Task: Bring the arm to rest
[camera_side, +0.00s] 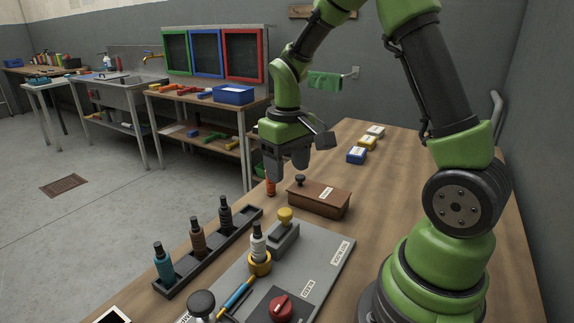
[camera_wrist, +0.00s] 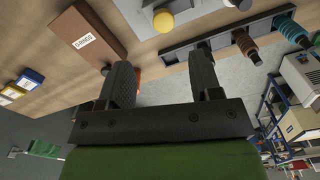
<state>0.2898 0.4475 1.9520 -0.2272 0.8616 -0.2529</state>
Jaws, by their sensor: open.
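My gripper (camera_side: 288,172) hangs from the green arm above the far left part of the wooden table, beyond the brown box. Its fingers are apart with nothing held between them; the wrist view also shows the gap between the fingers (camera_wrist: 162,65). A small orange-red item (camera_side: 270,187) shows just below one finger in the side view, and partly behind a finger in the wrist view (camera_wrist: 138,76). I cannot tell its distance from the fingertips.
A brown box (camera_side: 319,199) sits below the gripper. A black rack (camera_side: 215,250) holds teal, brown and black bottle-like pieces. Small boxes (camera_side: 367,143) line the table's far side.

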